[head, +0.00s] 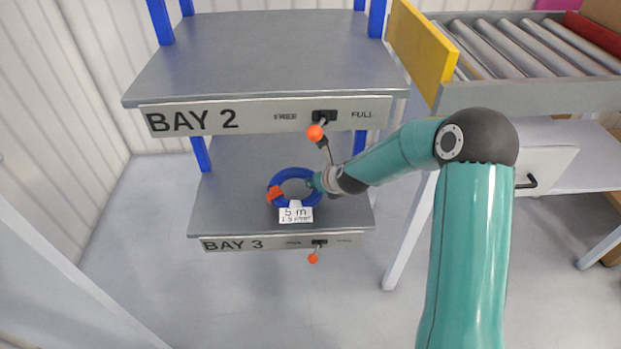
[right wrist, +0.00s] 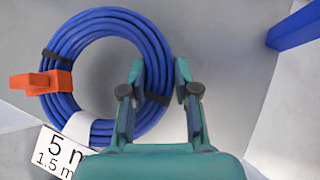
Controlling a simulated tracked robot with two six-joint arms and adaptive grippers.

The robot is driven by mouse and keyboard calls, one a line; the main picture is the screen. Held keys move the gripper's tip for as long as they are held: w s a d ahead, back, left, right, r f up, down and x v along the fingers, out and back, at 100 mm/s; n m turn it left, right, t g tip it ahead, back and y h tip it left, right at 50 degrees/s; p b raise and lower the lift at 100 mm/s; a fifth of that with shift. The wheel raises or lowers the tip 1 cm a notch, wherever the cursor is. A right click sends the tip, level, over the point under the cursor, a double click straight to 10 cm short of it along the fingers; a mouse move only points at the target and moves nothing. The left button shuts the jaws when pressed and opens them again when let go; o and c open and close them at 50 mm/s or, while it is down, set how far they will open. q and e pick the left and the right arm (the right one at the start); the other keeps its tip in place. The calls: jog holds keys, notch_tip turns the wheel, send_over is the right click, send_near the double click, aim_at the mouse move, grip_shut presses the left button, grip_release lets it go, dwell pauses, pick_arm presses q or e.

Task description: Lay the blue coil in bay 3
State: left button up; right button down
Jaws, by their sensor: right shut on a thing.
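The blue coil (head: 281,178) is over the shelf of bay 3 (head: 230,205), with an orange plug and a white "5 m" tag hanging at its front. In the right wrist view the blue coil (right wrist: 75,40) lies flat-on to the camera. My right gripper (head: 316,182) is shut on the right side of the coil's ring; its fingers also show in the right wrist view (right wrist: 165,85). I cannot tell whether the coil touches the shelf. My left gripper is not in view.
The bay 2 shelf (head: 270,55) is empty and lies above bay 3. Orange-tipped levers stick out from the bay 2 label (head: 190,119) and the bay 3 label (head: 233,244). A roller conveyor (head: 530,48) with a yellow end plate (head: 421,50) stands at the right.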

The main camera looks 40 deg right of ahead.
jog(key=shift+w+d+r+p, duration=0.1)
jog(key=shift+w+p, duration=0.15)
jog(key=shift+w, duration=0.5)
jog(key=shift+w+d+r+p, duration=0.1)
jog(key=shift+w+p, duration=0.1)
jog(key=shift+w, duration=0.55)
notch_tip(320, 180, down, 4)
jog(key=shift+w+r+b, duration=0.1)
jog(key=shift+w+b, duration=0.05)
jog(key=shift+b, duration=0.85)
jog(key=c, duration=0.9)
grip_release()
jog(key=shift+o, duration=0.2)
jog(key=p+v, duration=0.1)
jog(key=v, duration=1.1)
jog(key=shift+p, duration=0.4)
jog(key=shift+a, duration=0.1)
